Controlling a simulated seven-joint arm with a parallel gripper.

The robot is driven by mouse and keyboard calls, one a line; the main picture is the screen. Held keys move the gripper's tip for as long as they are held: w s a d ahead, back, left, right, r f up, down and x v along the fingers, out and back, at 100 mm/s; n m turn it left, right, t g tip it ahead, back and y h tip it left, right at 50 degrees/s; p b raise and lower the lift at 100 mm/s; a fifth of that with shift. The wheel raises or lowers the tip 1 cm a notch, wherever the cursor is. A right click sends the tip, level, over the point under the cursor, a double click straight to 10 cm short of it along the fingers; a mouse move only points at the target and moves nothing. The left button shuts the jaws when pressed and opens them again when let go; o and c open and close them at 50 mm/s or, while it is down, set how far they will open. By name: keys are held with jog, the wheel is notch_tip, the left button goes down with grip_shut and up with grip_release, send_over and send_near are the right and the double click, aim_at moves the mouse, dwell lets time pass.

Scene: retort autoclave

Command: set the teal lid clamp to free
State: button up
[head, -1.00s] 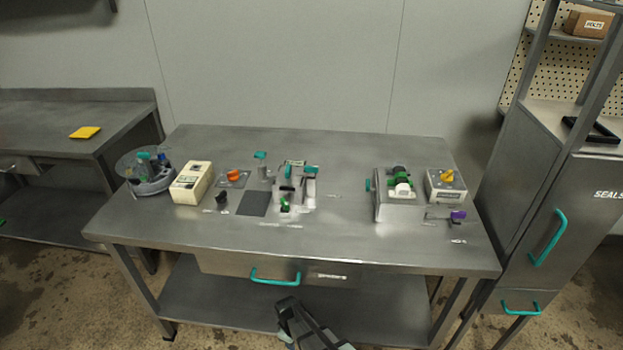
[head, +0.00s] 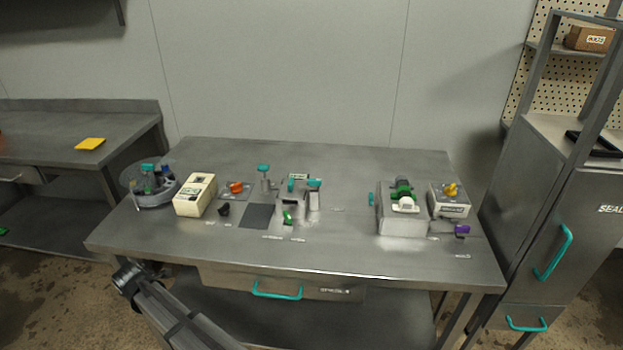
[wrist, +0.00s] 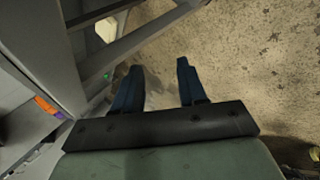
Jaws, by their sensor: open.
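Several teal parts stand on the steel table. A teal-topped post (head: 263,169) is left of centre. A small bracketed fixture (head: 300,198) at the middle carries a teal lever (head: 314,183) and another teal piece (head: 291,185). A teal knob (head: 371,199) sits on the left side of a grey box (head: 401,215). I cannot tell for sure which teal part is the lid clamp, or its setting. My gripper (wrist: 158,66) is open and empty in the wrist view, its two dark blue fingers over the floor, away from the fixtures.
The steel table (head: 330,248) has clear room between the middle fixture and the grey box. A round bin (head: 150,201), a cream box (head: 194,194) and an orange knob (head: 236,187) stand at left. A yellow-knobbed box (head: 449,202) and purple handle (head: 462,231) are at right. A drawer (head: 320,289) is below.

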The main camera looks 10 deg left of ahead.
jog(key=shift+t, duration=0.6)
jog(key=w+r, duration=0.2)
jog(key=r, duration=0.3)
jog(key=w+r, duration=0.3)
jog(key=r, duration=0.2)
jog(key=w+a+r, duration=0.1)
jog(key=w+r, duration=0.2)
jog(key=r, duration=0.2)
jog(key=shift+r, duration=0.4)
jog(key=w+d+r+m+h, duration=0.2)
jog(key=w+d+r+m, duration=0.15)
jog(key=w+d, duration=0.95)
jog(key=m+g+h, duration=0.3)
jog(key=m+g, duration=0.2)
jog(key=g, duration=0.1)
send_near(315, 180)
jog(key=f, duration=0.9)
jog(key=shift+w+a, duration=0.1)
jog(key=shift+a, duration=0.1)
